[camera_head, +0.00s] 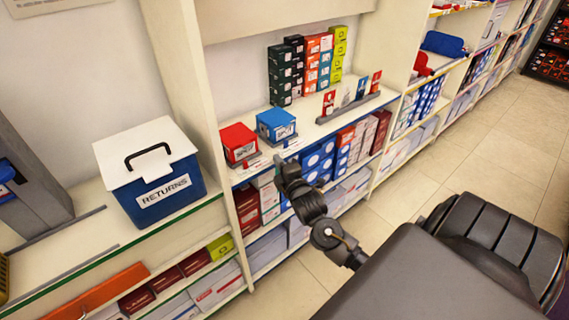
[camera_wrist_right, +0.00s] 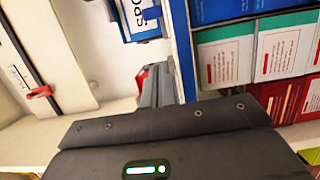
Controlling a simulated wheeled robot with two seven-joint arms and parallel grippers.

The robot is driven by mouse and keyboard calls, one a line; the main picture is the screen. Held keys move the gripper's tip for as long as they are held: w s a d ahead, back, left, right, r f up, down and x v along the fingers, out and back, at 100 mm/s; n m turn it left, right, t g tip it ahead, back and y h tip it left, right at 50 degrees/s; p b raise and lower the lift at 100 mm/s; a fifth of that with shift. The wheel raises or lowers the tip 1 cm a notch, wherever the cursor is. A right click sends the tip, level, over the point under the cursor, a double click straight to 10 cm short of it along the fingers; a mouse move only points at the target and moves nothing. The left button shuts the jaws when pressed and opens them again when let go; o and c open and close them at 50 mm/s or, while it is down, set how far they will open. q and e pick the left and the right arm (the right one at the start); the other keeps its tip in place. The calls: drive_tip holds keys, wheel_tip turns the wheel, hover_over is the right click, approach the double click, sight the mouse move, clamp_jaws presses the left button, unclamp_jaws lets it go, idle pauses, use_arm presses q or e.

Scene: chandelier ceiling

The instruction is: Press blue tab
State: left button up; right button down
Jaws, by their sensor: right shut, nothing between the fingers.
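A blue box (camera_head: 276,126) with a white label stands on the shelf beside a red box (camera_head: 239,143). A small blue tab (camera_head: 287,143) appears at its front. In the right wrist view the blue box (camera_wrist_right: 132,22) is at the top, with the blue tab (camera_wrist_right: 152,13) against its label. My right gripper (camera_head: 279,163) is shut and empty at the shelf's front edge, just below and in front of the blue box. It also shows in the right wrist view (camera_wrist_right: 166,72), apart from the tab. My left gripper is out of view.
A red tab (camera_wrist_right: 40,92) sits on a rail at left in the wrist view. Stacked small boxes (camera_head: 325,60) stand behind, and a grey rack (camera_head: 350,108) holds small cards. A RETURNS bin (camera_head: 170,200) stands left. Packed boxes (camera_head: 318,160) fill the shelf below.

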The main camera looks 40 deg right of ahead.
sight(284, 156)
drive_tip(key=x, duration=0.3)
drive_tip(key=shift+w+d, duration=0.15)
drive_tip(key=shift+w, duration=0.2)
drive_tip(key=shift+s+d, duration=0.1)
drive_tip(key=shift+d, duration=1.1)
drive_tip(key=shift+s+d+p, duration=0.1)
drive_tip(key=shift+d+p, duration=0.2)
drive_tip(key=shift+d, duration=0.45)
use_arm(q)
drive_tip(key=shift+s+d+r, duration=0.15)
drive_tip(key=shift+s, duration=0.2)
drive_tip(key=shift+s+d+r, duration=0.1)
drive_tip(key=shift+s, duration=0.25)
